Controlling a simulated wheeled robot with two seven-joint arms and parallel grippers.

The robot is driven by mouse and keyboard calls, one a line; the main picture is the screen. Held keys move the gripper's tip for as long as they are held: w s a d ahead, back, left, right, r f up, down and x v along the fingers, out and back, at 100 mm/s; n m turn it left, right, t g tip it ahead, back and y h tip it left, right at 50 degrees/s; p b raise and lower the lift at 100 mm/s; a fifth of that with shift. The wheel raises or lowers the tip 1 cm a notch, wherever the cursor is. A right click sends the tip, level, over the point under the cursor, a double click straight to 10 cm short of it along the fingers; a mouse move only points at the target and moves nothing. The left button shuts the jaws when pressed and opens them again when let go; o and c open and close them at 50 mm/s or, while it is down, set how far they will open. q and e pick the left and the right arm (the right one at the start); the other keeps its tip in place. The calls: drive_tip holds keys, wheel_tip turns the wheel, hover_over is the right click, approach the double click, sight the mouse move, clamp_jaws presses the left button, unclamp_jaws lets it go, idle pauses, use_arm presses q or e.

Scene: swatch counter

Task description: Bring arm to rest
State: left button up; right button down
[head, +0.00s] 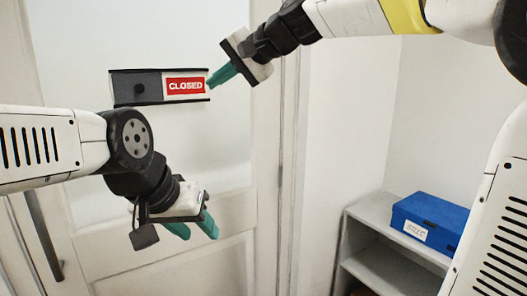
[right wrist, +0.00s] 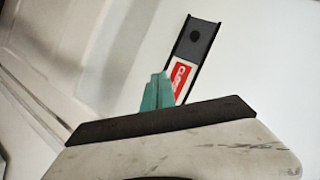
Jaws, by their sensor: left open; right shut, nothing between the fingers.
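My right gripper (head: 216,80) is shut and empty, with its green fingertips at the right end of the sliding sign (head: 137,87) on the door. The sign has a dark slider with a knob at its left, and a red CLOSED label (head: 185,86) shows at its right. In the right wrist view the shut fingers (right wrist: 157,92) cover part of the red label (right wrist: 180,78); whether they touch it I cannot tell. My left gripper (head: 193,226) is open and empty, lower down in front of the door, pointing down and to the right.
The white door (head: 150,30) fills the left, with a long grey handle (head: 42,235) at its lower left. A grey shelf unit (head: 372,216) stands at the lower right with a blue box (head: 432,219) on top. The wall between door and shelf is bare.

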drive_tip(key=s+d+f+h, duration=0.3)
drive_tip(key=s+d+f, duration=0.3)
drive_tip(key=d+f, duration=0.3)
drive_tip(key=s+d+f+n+h, duration=0.1)
drive_tip(key=s+d+f+h, duration=0.1)
drive_tip(key=s+d+f, duration=0.4)
drive_tip(key=s+d+f+h, duration=0.3)
drive_tip(key=s+d+f, duration=0.4)
drive_tip(key=d+f, duration=0.4)
drive_tip(key=shift+d+f+g+h, duration=0.3)
drive_tip(key=shift+d+f, duration=0.1)
drive_tip(key=shift+d, duration=0.2)
